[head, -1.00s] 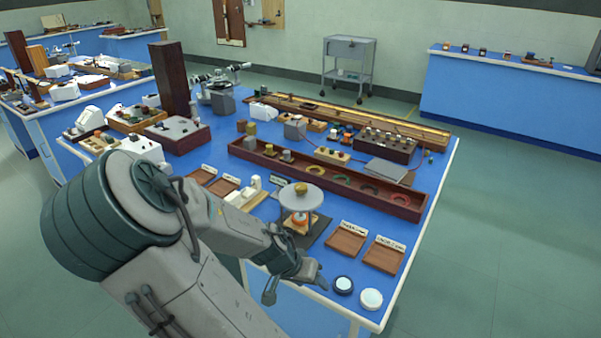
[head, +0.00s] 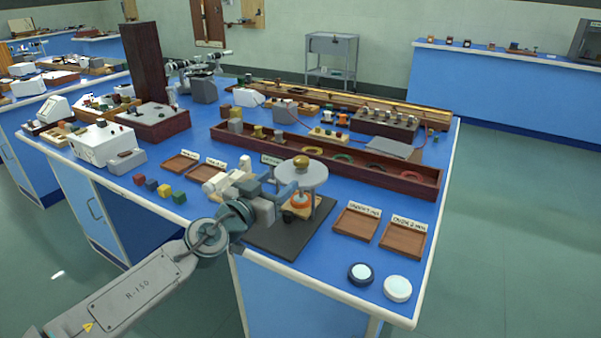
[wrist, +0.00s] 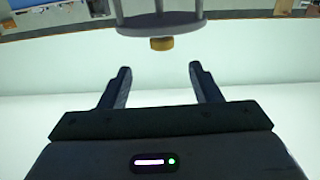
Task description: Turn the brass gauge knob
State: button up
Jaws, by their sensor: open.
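The brass gauge knob (head: 301,161) sits on top of a pale round plate (head: 314,176) on a small stand near the bench's front edge. My gripper (head: 284,190) is beside the stand, to the left of the plate in the head view. In the wrist view, which looks upside down, the knob (wrist: 161,44) sticks out from the plate (wrist: 160,24). The knob lies beyond my gripper's fingertips (wrist: 160,67) and roughly centred between them. The fingers are apart with nothing between them. The stand's lower part is partly hidden by my gripper.
A dark mat (head: 265,244) lies under the stand. Wooden trays (head: 357,222) and two round pucks (head: 398,289) are to the right. Small coloured cubes (head: 165,190) lie to the left. A long wooden trough (head: 420,187) runs behind the stand.

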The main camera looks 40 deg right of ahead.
aim_at(305, 157)
jog(key=b+x, duration=0.1)
jog(key=x, duration=1.2)
jog(key=shift+w+d, duration=0.25)
jog(key=shift+d, duration=0.05)
jog(key=c, duration=1)
